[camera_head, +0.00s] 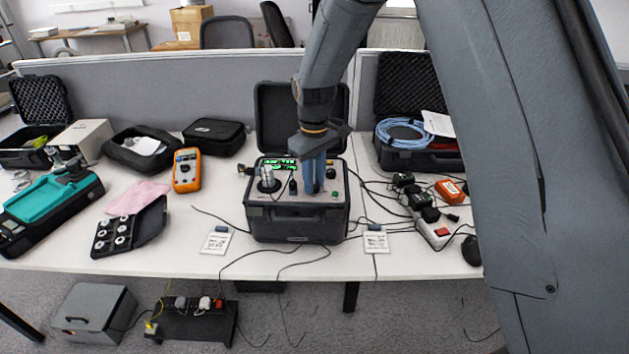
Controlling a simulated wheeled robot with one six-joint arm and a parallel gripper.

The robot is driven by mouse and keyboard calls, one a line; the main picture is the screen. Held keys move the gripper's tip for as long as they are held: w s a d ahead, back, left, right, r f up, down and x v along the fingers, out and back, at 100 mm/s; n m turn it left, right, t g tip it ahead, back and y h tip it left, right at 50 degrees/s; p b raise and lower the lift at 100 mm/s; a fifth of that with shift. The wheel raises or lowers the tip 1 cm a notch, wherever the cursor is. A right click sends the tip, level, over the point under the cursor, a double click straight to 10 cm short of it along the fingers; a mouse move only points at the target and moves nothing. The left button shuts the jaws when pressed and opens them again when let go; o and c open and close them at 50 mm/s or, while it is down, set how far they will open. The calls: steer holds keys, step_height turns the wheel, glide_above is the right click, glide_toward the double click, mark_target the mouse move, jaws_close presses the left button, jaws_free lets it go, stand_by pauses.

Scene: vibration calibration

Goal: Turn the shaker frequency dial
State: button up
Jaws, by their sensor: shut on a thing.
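The shaker unit (297,222) is a dark box with an open lid on the white table, in the middle of the head view. Its top panel has a green lit display (279,163), a round shaker head (267,182) at the left and a small green button at the right. My gripper (314,188) points straight down onto the right part of the panel. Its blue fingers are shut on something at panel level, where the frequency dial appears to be. The fingers hide the dial, so its setting does not show.
An orange multimeter (187,170) and an open black case (128,228) lie left of the unit. A power strip (433,232) with adapters and cables is at the right. An open case with blue cable (403,132) stands behind. Cables run along the table's front.

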steer(key=n, duration=0.5)
steer(key=shift+n+b, duration=0.3)
steer(key=n, duration=0.4)
steer(key=n+b, duration=0.1)
steer(key=n, duration=0.4)
steer(key=shift+n, duration=0.4)
steer(key=n, duration=0.4)
steer(key=shift+r+n, duration=0.1)
steer(key=shift+n, duration=0.2)
steer(key=shift+w+b, duration=0.1)
steer(key=shift+b, duration=0.2)
steer(key=o, duration=1.1)
steer(key=shift+c, duration=0.2)
steer(key=shift+r+b, duration=1)
steer(key=shift+r, duration=2.9)
